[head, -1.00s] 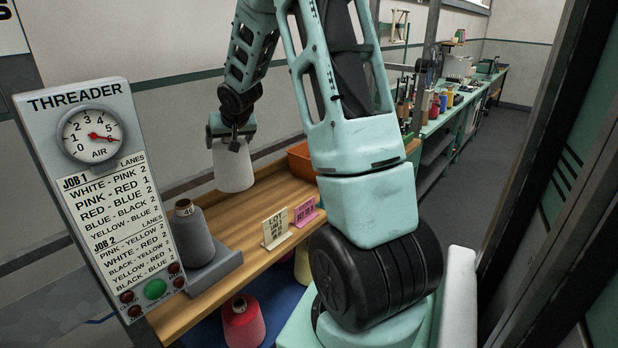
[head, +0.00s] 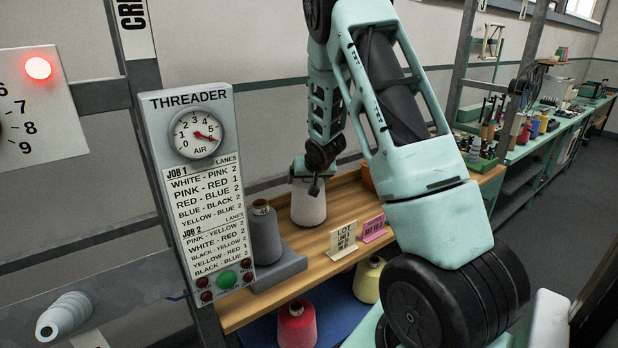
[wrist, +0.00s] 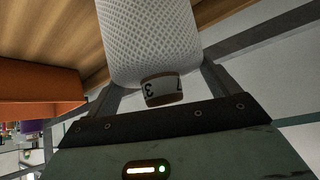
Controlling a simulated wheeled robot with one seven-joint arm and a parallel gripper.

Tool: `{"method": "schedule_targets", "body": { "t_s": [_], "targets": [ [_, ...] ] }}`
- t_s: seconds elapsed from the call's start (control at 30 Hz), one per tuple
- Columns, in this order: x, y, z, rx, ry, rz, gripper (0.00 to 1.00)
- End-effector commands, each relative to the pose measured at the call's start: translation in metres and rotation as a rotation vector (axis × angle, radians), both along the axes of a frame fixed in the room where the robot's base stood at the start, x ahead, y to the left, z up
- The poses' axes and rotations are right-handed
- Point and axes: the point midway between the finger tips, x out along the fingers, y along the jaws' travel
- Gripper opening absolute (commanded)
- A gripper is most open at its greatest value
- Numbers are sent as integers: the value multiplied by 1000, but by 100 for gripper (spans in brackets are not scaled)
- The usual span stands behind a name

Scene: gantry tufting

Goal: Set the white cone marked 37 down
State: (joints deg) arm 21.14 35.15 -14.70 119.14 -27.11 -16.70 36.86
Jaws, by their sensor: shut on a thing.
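The white cone (head: 308,205) is in my gripper (head: 308,182) at the back of the wooden shelf in the head view. My gripper is shut on the cone's narrow top end. In the wrist view the cone's wound white body (wrist: 150,40) hangs between the fingers, and its tube end (wrist: 163,90) shows part of a number, a 3 and a partly hidden digit. The cone looks upright, with its base at or very near the wooden shelf top (head: 318,262). I cannot tell whether it touches.
A grey cone (head: 264,235) stands on a grey block to the left, beside the threader panel (head: 200,190). An orange bin (wrist: 40,110) is close by. Red (head: 297,325) and yellow (head: 369,280) cones sit below.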

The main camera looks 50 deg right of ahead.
Motion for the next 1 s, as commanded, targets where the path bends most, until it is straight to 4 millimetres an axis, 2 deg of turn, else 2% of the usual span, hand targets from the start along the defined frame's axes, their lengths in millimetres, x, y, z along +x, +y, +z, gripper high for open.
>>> {"method": "schedule_targets", "body": {
  "t_s": [0.17,0.2,0.57,0.73,1.0],
  "targets": [
    [0,0,0,0,-2,0,36],
    [0,0,-1,1,0,-1,99],
    [-3,2,3,1,-1,-2,100],
    [-14,8,17,1,-3,-2,100],
    [-39,23,51,-1,-4,-2,100]
  ]
}}
